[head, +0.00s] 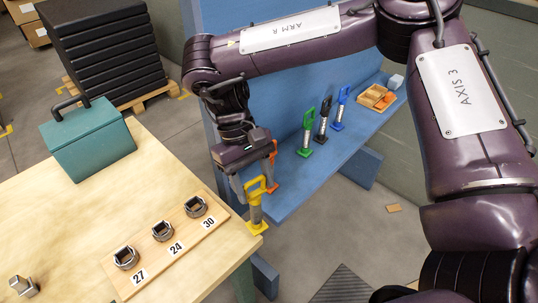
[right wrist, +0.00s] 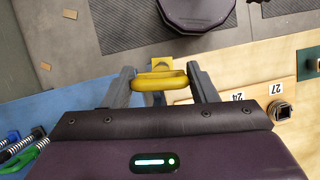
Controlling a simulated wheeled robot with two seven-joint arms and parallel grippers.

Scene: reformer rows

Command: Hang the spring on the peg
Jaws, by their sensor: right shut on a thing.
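A spring with a yellow loop handle and yellow foot (head: 256,213) hangs upright below my right gripper (head: 252,188). In the right wrist view the yellow handle (right wrist: 160,83) lies between the two fingers, and the gripper is shut on it. The yellow spring is beside the blue shelf's near end, over the wooden table's right edge in the picture; whether it touches anything is unclear. Green (head: 306,134), black (head: 323,120) and blue (head: 341,108) springs stand in a row on the blue shelf. An orange one (head: 272,165) is partly hidden by the gripper. I cannot make out a peg. My left gripper is not in view.
The wooden table (head: 62,205) holds a teal box (head: 90,144) and a board with metal sockets marked 27, 24 and 30. Another socket (head: 22,286) stands apart. The blue shelf (head: 290,187) carries a wooden tray (head: 376,98). Black stacked slabs (head: 105,50) stand behind.

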